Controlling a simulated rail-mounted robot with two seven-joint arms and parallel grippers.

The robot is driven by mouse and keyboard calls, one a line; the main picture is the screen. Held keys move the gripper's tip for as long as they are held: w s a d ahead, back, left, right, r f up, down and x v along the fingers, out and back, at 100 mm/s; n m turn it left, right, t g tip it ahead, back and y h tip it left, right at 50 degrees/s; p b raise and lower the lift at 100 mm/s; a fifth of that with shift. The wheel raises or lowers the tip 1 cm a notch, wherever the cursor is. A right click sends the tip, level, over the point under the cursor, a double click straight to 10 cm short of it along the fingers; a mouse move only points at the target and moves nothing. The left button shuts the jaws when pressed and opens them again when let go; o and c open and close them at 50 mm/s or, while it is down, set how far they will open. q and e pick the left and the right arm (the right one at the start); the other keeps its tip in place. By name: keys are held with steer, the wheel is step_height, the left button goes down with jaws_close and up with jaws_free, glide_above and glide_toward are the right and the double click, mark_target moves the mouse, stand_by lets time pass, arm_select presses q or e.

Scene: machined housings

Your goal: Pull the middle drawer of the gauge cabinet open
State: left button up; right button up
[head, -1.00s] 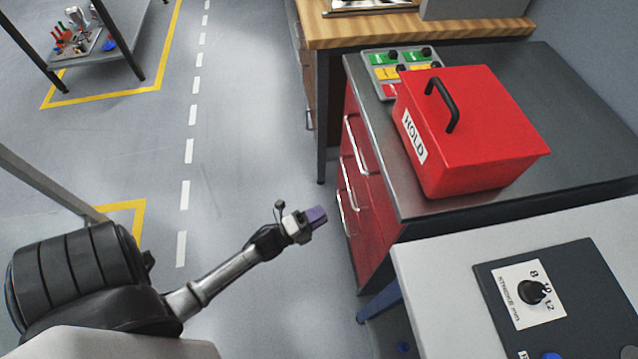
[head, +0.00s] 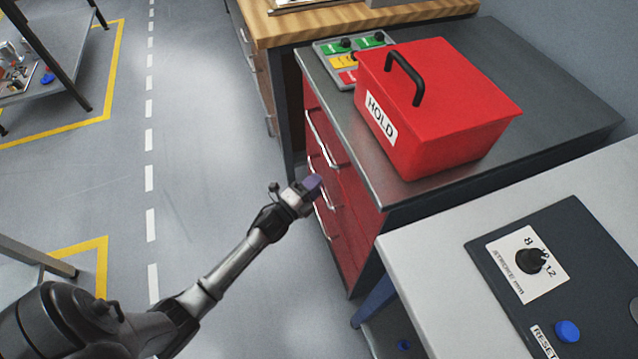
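The gauge cabinet (head: 365,222) is red with a dark grey top, and its drawer fronts face left. Bright bar handles run along the drawers, stacked one above another. The middle drawer (head: 345,196) appears closed, its handle partly hidden behind my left gripper. My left gripper (head: 314,186) has purple fingertips and overlaps the middle handle in the picture. I cannot tell whether it touches the handle or whether its fingers are apart. My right gripper is not in view.
A red HOLD box (head: 440,110) and a button panel (head: 340,62) stand on the cabinet top. A light table with a dial box (head: 560,275) is at the lower right. A wooden bench (head: 350,22) adjoins behind.

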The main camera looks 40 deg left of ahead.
arm_select(q)
steer(key=shift+w+r, duration=0.15)
steer(key=shift+w, duration=0.6)
steer(key=shift+d, duration=0.1)
steer(key=shift+c, duration=0.3)
jaws_close()
